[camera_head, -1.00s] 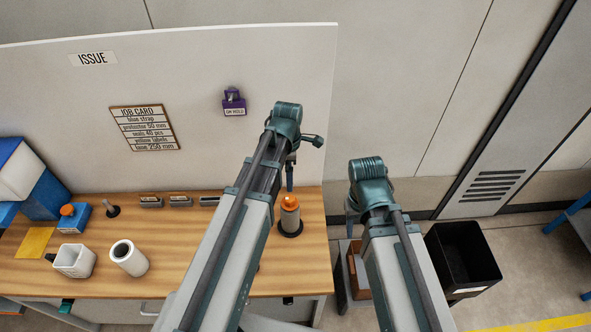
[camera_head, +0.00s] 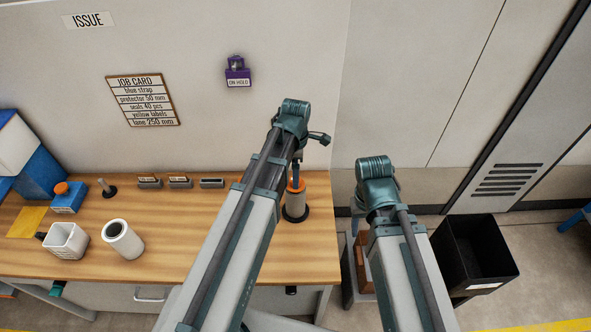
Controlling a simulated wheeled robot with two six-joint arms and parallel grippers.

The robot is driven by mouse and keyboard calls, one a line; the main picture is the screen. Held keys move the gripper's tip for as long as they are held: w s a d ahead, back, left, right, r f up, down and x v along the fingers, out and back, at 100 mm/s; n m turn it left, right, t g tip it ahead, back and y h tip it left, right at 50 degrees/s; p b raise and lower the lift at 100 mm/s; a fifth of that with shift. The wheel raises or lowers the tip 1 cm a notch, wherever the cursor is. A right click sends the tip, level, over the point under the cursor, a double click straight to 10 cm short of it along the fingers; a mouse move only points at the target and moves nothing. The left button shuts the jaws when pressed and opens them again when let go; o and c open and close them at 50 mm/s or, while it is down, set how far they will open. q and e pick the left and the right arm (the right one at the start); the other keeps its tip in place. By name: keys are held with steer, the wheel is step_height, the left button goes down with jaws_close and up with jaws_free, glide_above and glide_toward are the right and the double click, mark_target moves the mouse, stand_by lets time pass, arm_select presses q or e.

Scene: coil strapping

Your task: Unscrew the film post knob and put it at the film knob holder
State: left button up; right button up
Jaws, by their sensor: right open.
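The orange film post knob (camera_head: 296,187) sits on top of the upright film post (camera_head: 295,205), which stands on a dark round base at the right end of the bench. My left gripper (camera_head: 297,173) points down right above the knob, its dark fingertips at the knob's top. I cannot tell whether they touch it or how wide they are. My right gripper (camera_head: 356,212) is open, beyond the bench's right edge and partly hidden by its own arm. I cannot make out for sure which thing is the film knob holder; a thin peg on a dark base (camera_head: 107,189) stands at the back left.
Small dark holders line the back. A black bin (camera_head: 474,255) is on the floor at right. The bench's middle is clear.

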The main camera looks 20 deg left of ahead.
mark_target(302, 183)
arm_select(q)
step_height(302, 183, down, 5)
steer(key=b, duration=0.3)
steer(key=shift+r+b, duration=0.15)
steer(key=shift+b, duration=0.2)
jaws_close()
steer(key=n, duration=0.5)
steer(key=shift+n, duration=1.5)
steer(key=n, duration=0.4)
